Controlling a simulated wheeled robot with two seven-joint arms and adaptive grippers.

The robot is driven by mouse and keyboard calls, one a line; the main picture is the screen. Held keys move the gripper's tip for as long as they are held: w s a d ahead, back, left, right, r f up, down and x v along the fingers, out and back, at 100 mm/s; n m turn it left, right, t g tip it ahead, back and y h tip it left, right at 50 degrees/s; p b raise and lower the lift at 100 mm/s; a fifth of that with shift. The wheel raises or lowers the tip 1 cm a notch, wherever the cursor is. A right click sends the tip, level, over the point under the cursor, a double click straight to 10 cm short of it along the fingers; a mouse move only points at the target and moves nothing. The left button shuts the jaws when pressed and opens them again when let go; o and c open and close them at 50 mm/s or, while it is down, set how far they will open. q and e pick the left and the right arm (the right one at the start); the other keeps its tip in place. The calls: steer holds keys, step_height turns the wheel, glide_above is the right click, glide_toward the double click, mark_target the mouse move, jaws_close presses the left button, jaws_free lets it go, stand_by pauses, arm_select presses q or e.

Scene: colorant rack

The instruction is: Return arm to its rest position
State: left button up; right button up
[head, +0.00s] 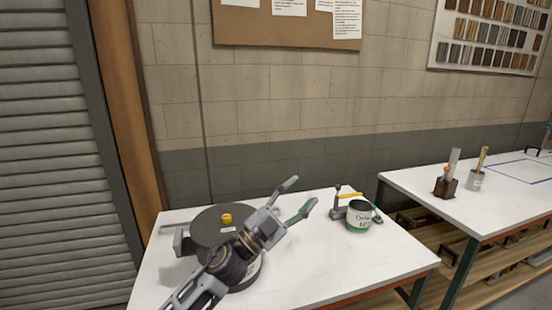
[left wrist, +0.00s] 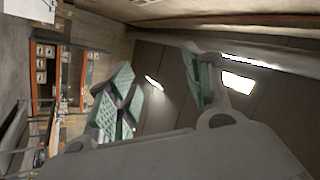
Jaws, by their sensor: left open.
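My left gripper (head: 300,198) is open and empty in the head view. It is raised in front of the white table, its fingers spread and pointing up and to the right. In the left wrist view its two green-padded fingers (left wrist: 160,95) stand apart with nothing between them. My left arm comes up from the bottom and partly covers a dark round device (head: 207,222) with a yellow knob (head: 226,218) on top. My right gripper is in neither view.
A second white table (head: 510,187) at right holds a brown block (head: 446,187) and a grey cup (head: 474,180). A shutter (head: 55,150) is at left.

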arm_select(q)
steer(key=a+f+n+t+y, duration=0.2)
steer(key=a+f+n+y, duration=1.7)
steer(key=f, duration=0.3)
steer(key=s+a+f+g, duration=0.4)
steer(key=s+f+g, duration=0.2)
steer(key=s+f, duration=0.5)
steer(key=s+a+f+g, duration=0.55)
steer(key=s+f, duration=0.25)
steer(key=s, duration=0.6)
steer(key=s+f+g, duration=0.2)
steer(key=s+f, duration=0.1)
steer(key=f, duration=3.1)
steer(key=s+a+f, duration=0.2)
steer(key=s+f, duration=0.7)
steer(key=s, duration=0.1)
steer(key=s+a+f, duration=0.2)
steer(key=s+f, duration=0.7)
steer(key=s, duration=0.2)
steer(key=shift+s+f+m+g+y, duration=0.2)
steer(key=shift+s+m+g+y, duration=0.05)
steer(key=shift+m+g+y, duration=0.15)
